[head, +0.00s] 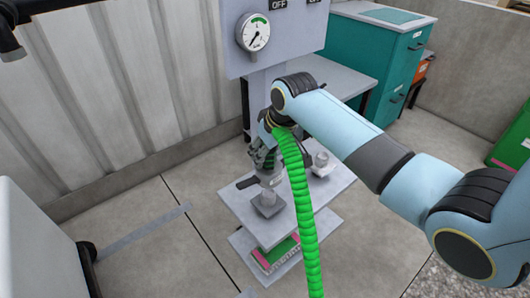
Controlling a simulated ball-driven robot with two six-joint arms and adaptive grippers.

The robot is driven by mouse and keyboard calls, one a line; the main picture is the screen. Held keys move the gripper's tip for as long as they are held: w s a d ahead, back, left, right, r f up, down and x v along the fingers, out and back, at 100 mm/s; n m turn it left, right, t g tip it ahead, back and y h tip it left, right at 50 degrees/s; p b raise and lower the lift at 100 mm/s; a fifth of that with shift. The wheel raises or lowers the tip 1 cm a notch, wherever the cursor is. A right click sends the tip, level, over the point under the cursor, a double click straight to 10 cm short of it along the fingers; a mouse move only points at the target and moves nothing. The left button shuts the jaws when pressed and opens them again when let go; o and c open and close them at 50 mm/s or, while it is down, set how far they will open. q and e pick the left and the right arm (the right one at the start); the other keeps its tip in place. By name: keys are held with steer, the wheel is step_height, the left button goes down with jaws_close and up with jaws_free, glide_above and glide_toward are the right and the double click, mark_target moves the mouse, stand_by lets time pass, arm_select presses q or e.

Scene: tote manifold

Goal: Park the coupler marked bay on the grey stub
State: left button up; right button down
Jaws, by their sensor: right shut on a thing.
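My right gripper (266,163) is above the left part of a small grey stand (240,207), partly hidden by its own wrist. It is shut on a coupler, mostly hidden by the fingers; no bay mark can be read. A green ribbed hose (301,200) runs from beside the gripper down to the bottom edge. Below the gripper is a grey fitting (267,205) with a dark side lever (246,183); I cannot tell whether the coupler touches it. A light grey stub-like fitting (321,160) stands at the right on the stand. My left gripper is not in view.
A panel with a round gauge (253,32) rises behind the stand. A lower shelf holds a green and pink item (277,253). A teal cabinet (382,50) and grey bench stand behind right.

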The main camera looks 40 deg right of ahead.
steer(key=shift+f+b, duration=1.4)
steer(key=shift+f, duration=0.1)
steer(key=shift+f+b, duration=1.45)
steer(key=shift+f, duration=1.8)
steer(key=c, duration=0.8)
jaws_free()
steer(key=shift+c, duration=0.2)
steer(key=v, duration=1.2)
